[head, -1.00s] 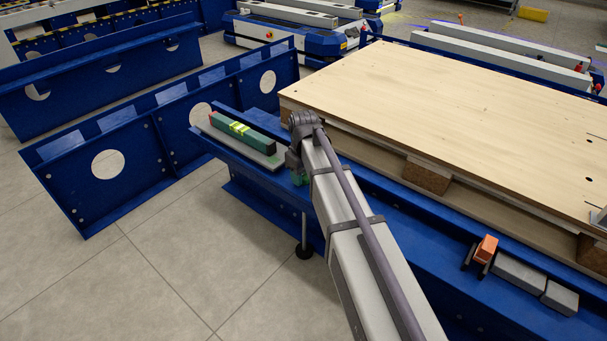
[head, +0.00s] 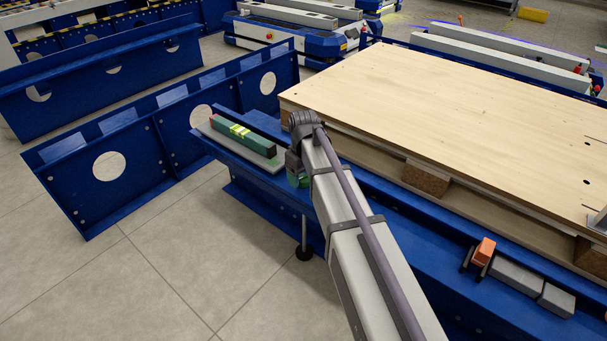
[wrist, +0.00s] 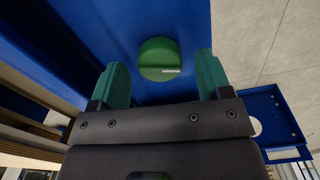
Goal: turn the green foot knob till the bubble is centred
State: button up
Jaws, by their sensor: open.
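The green foot knob (wrist: 160,58) is a round knob with a pale mark on its face, on the blue beam. In the wrist view it lies between and just beyond the two teal fingertips of my gripper (wrist: 161,80), which is open and apart from it. In the head view the knob (head: 297,180) is mostly hidden by my wrist. The green level (head: 243,137) with a yellow-green vial lies on a grey plate (head: 261,160) left of my gripper. The bubble is too small to make out.
A wooden board on a pallet (head: 430,110) is close on the right of my arm. An orange object (head: 484,251) and grey blocks (head: 518,275) sit on the blue beam (head: 400,235). Blue frames (head: 110,165) stand at left. The tiled floor at front left is clear.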

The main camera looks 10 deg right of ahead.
aim_at(304, 177)
notch_tip(304, 177, up, 10)
jog(key=p, duration=0.8)
jog(key=shift+f, duration=0.2)
jog(key=s+r+m+p, duration=0.3)
jog(key=s+m, duration=0.3)
jog(key=s, duration=1.6)
notch_tip(304, 177, up, 38)
jog(key=w+p, duration=0.1)
jog(key=p, duration=3.7)
jog(key=shift+f, duration=0.2)
jog(key=shift+w, duration=0.1)
